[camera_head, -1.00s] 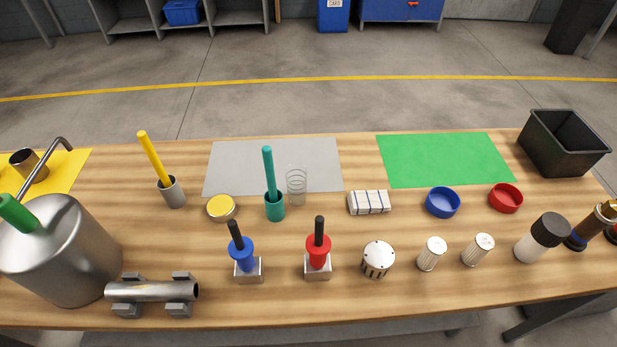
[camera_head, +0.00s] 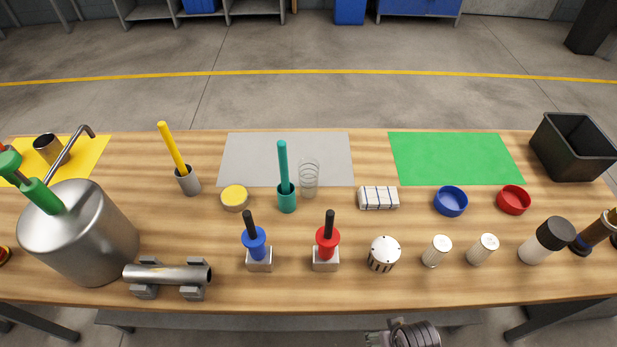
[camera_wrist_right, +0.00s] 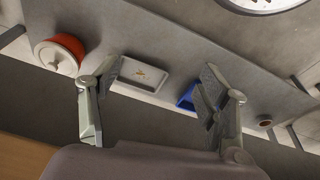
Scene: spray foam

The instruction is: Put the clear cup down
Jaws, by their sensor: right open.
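The clear cup (camera_head: 309,178) stands upright on the table at the front edge of the grey mat (camera_head: 250,155) in the head view. It is close to the right of a teal holder (camera_head: 286,199) with a teal stick; whether they touch is hard to tell. No gripper is on the cup. My right gripper (camera_wrist_right: 158,95) is open and empty in its wrist view, with bare space between the fingers and the cup out of that view. Part of my arm shows at the bottom edge of the head view. My left gripper is not in view.
A grey holder with a yellow stick (camera_head: 173,150), a yellow lid (camera_head: 235,197) and a striped white block (camera_head: 378,198) stand near the cup. A metal canister (camera_head: 80,240) is at left, a black bin (camera_head: 575,150) at right. The green mat (camera_head: 455,158) is empty.

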